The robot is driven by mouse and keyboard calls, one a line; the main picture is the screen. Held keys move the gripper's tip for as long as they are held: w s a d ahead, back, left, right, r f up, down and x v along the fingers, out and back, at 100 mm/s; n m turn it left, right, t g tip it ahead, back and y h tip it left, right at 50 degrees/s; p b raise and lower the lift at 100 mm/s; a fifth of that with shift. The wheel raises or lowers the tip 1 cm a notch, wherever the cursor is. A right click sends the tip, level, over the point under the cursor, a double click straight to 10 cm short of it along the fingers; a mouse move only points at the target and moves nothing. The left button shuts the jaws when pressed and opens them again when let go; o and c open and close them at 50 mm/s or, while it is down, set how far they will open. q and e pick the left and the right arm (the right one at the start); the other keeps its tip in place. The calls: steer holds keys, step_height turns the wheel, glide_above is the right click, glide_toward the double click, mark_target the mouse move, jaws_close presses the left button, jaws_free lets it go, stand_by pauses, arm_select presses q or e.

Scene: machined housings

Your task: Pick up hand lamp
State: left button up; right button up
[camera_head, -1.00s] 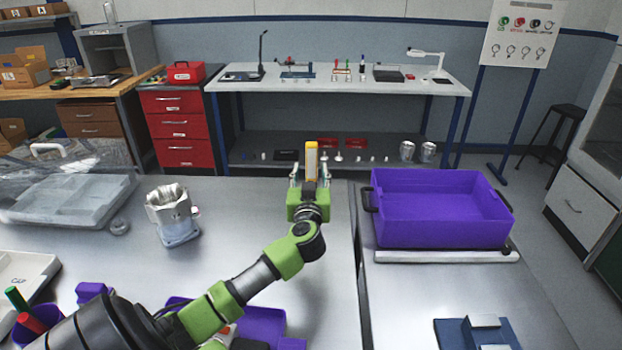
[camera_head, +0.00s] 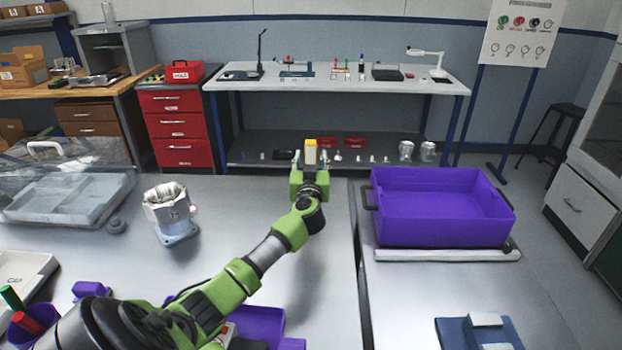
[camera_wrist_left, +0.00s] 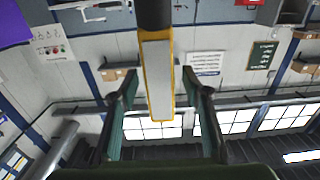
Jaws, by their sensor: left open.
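The hand lamp (camera_head: 311,152) is yellow with a pale panel and a dark end. It shows at the far edge of the metal table, partly hidden behind my left gripper (camera_head: 310,161). In the left wrist view the hand lamp (camera_wrist_left: 158,82) is upright in the picture, between the two dark fingers of my left gripper (camera_wrist_left: 160,97), with a gap on each side. The left gripper is open. What the lamp rests on is hidden. My right gripper is not in view.
A silver machined housing (camera_head: 172,218) stands left of my arm. A purple bin (camera_head: 440,235) stands on the right table. A clear-lidded case (camera_head: 60,205) lies at the left. A purple tray (camera_head: 262,322) is under my forearm. The table between housing and gripper is clear.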

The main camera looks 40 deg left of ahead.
arm_select(q)
jaws_close()
steer(key=shift+r, duration=0.15)
